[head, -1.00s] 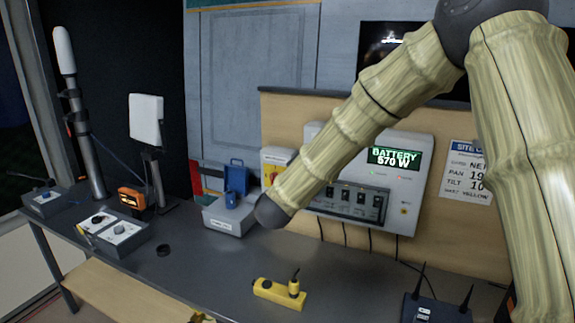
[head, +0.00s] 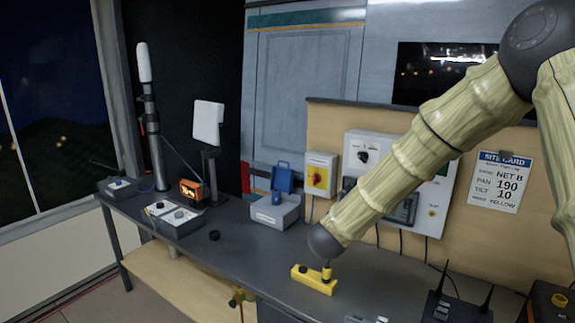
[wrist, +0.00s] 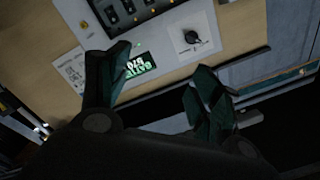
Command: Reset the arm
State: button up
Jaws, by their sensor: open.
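My arm (head: 440,130) reaches across the head view from the upper right down to a grey rounded joint (head: 325,240) in front of the wall panel. My gripper is hidden in the head view. In the wrist view my gripper (wrist: 160,85) is open, with two dark green fingers apart and nothing between them. Beyond the fingers, the wall panel's lit green display (wrist: 137,68) and black knob (wrist: 191,37) appear upside down. In the head view my arm covers much of this white panel (head: 437,190).
A yellow switch box (head: 313,280) lies on the grey desk (head: 240,250) below the joint. A router with antennas (head: 440,308) stands at the right. A blue-latched box (head: 275,210), control boxes (head: 175,218) and a mast (head: 152,130) stand toward the left.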

jog(key=s+a+f+n+g+y, duration=0.1)
jog(key=s+f+n+y, duration=0.15)
jog(key=f, duration=0.85)
jog(key=s+a+f+n+g+y, duration=0.1)
jog(key=s+f+n+y, duration=0.15)
jog(key=f, duration=0.75)
jog(key=s+f+n+g+y, duration=0.2)
jog(key=s+f+n+g, duration=0.2)
jog(key=s+f, duration=1.2)
jog(key=s+d+f+n+g, duration=0.1)
jog(key=s+f+g, duration=0.2)
jog(key=s, duration=0.7)
jog(key=s+d+f+n+g+y, duration=0.1)
jog(key=s+f+n+g, duration=0.1)
jog(key=s+f, duration=0.5)
jog(key=s+d+f+n+g+y, duration=0.1)
jog(key=s+f+g, duration=0.3)
jog(key=s, duration=1.1)
notch_tip(320, 180, down, 2)
jog(key=shift+d+n, duration=0.5)
jog(key=shift+d, duration=0.1)
